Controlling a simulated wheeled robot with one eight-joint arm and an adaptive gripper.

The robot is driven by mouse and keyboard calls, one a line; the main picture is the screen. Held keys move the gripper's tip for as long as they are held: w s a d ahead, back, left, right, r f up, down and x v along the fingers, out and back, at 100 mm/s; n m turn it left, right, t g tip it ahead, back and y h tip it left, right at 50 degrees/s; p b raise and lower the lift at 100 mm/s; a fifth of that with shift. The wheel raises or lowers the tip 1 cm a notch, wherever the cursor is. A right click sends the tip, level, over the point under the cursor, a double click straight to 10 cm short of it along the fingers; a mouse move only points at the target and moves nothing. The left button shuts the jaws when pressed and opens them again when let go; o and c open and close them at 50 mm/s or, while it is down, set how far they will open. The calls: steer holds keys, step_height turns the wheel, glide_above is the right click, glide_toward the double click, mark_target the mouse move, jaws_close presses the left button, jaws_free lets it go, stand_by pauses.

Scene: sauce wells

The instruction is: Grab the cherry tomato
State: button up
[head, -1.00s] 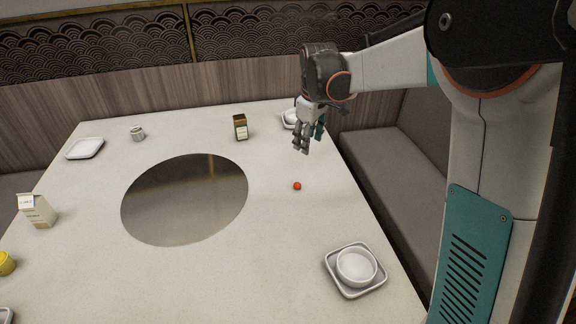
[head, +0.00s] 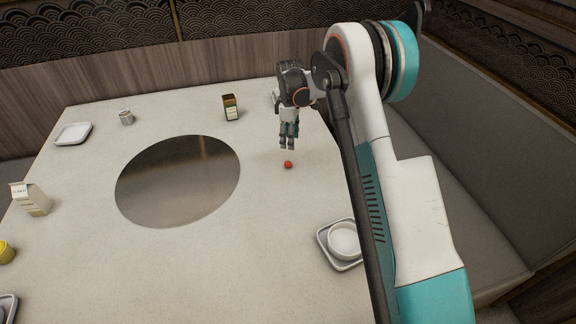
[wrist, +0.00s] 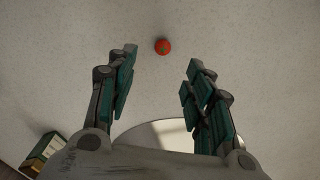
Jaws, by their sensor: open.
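The cherry tomato (head: 288,164) is a small red ball on the pale table, right of the dark round plate set in the tabletop. In the wrist view the tomato (wrist: 162,46) lies beyond the fingertips, roughly midway between them. My gripper (head: 287,146) points down just behind the tomato in the head view. Its fingers (wrist: 160,75) are spread apart in the wrist view, with nothing between them. The tomato is in full view and not touched.
A dark, gold-topped box (head: 231,108) stands left of my gripper. A white bowl (head: 343,239) on a square dish is at the right front, partly behind my arm. A carton (head: 31,199) and a metal cup (head: 126,117) stand on the left. The table around the tomato is clear.

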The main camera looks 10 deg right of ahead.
steer(key=b, duration=0.2)
glide_above(289, 162)
steer(key=f, duration=0.6)
steer(key=shift+w+d+f, duration=0.15)
steer(key=shift+w+f, duration=0.1)
steer(key=shift+f, duration=0.05)
steer(key=f+b, duration=0.1)
steer(key=f, duration=0.1)
steer(key=f+b, duration=0.1)
steer(key=f, duration=0.2)
steer(key=shift+s+a, duration=0.2)
steer(key=c, duration=0.8)
